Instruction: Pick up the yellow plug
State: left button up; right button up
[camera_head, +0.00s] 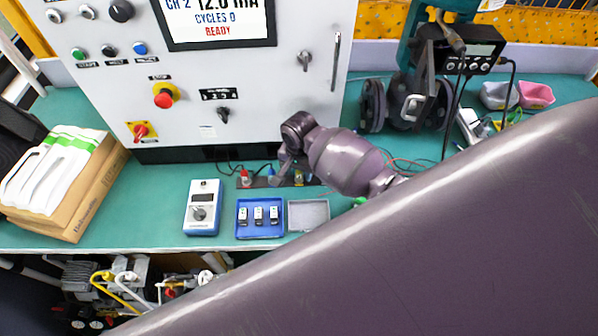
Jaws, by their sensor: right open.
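The yellow plug (299,178) is small and stands on a dark strip on the green bench, at the foot of the grey control cabinet. A blue plug (272,178) and a red plug (245,178) stand to its left in the same row. My right gripper (287,172) reaches in from the right, with its fingers pointing down just by the yellow plug. It is open, and its wrist partly covers the area around the plug. Whether a finger touches the plug is too small to tell. My left gripper is out of view.
A blue tray (260,233) with small white-and-dark parts, an empty grey tray (308,229) and a handheld meter (202,207) stand in front. Loose cables run behind the plugs. A cardboard box (88,205) is at left. My large arm link hides the lower right.

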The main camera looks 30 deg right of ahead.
grip_shut()
jog(key=shift+r, duration=0.1)
dwell(0.3)
